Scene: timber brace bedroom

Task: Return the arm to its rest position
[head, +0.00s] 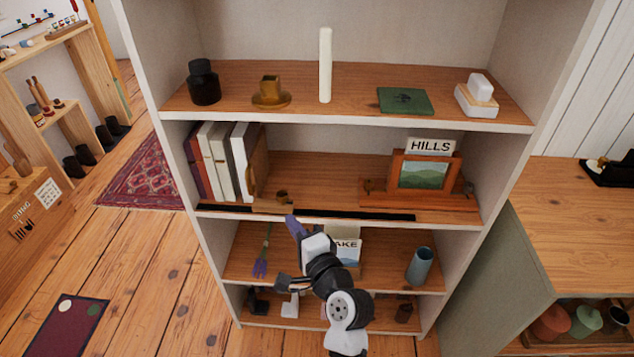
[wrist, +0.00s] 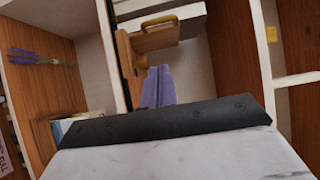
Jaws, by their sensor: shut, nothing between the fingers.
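My arm (head: 345,305) reaches up from the lower part of the head view, in front of the white-framed bookcase. My gripper (head: 291,219) has purple fingers and is near the front edge of the middle shelf, below a small brown object (head: 282,196). In the wrist view the gripper (wrist: 157,72) shows its two fingers together, with nothing held between them. My arm hides part of the lower shelves and of a card lettered "AKE" (head: 345,248).
The bookcase's middle shelf (head: 325,180) carries books (head: 220,160), a framed picture (head: 423,175) and a "HILLS" sign (head: 430,146). A blue-grey cup (head: 419,266) and a purple-flowered sprig (head: 263,250) are on the shelf below. Open wooden floor (head: 150,265) lies left; a cabinet (head: 575,220) stands right.

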